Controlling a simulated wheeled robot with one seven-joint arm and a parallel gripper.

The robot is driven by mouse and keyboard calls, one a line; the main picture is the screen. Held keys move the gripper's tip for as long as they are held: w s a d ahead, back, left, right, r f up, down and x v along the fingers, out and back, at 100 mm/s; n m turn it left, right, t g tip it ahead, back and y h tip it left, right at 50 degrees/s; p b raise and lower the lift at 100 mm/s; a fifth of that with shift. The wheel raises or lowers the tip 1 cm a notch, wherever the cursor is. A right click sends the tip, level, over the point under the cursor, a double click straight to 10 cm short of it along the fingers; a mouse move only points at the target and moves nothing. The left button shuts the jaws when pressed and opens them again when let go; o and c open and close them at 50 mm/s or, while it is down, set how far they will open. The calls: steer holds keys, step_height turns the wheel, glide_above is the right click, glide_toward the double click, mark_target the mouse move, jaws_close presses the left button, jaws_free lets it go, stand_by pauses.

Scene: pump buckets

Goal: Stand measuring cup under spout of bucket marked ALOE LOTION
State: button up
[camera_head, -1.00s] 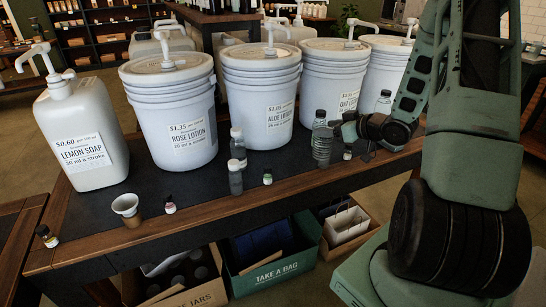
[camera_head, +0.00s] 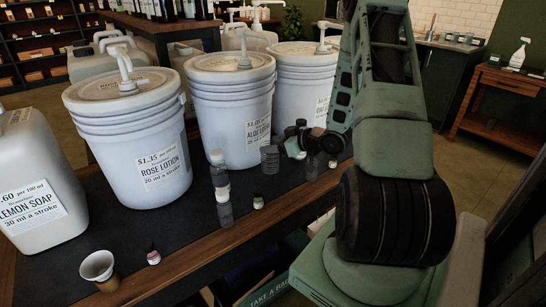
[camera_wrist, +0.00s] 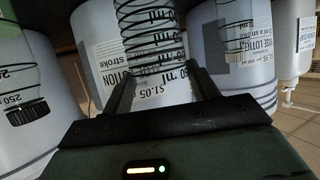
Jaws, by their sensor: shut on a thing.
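The white bucket marked ALOE LOTION (camera_head: 228,115) stands on the dark table mat, with its pump on the lid. My gripper (camera_head: 283,150) is at its lower right front, partly hidden by my own wrist. The gripper is shut on a grey see-through measuring cup (camera_head: 270,160). In the wrist view the cup (camera_wrist: 152,35) is upright between the fingers (camera_wrist: 163,88), with black rings and ml marks. The ALOE LOTION label shows through and behind it. I cannot tell whether the cup's base touches the mat.
The ROSE LOTION bucket (camera_head: 135,145) and LEMON SOAP jug (camera_head: 35,185) stand to the left.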

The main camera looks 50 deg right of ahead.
mark_target(275, 155)
steer(key=shift+f, duration=2.05)
steer(key=shift+f, duration=0.15)
steer(key=o, duration=1.2)
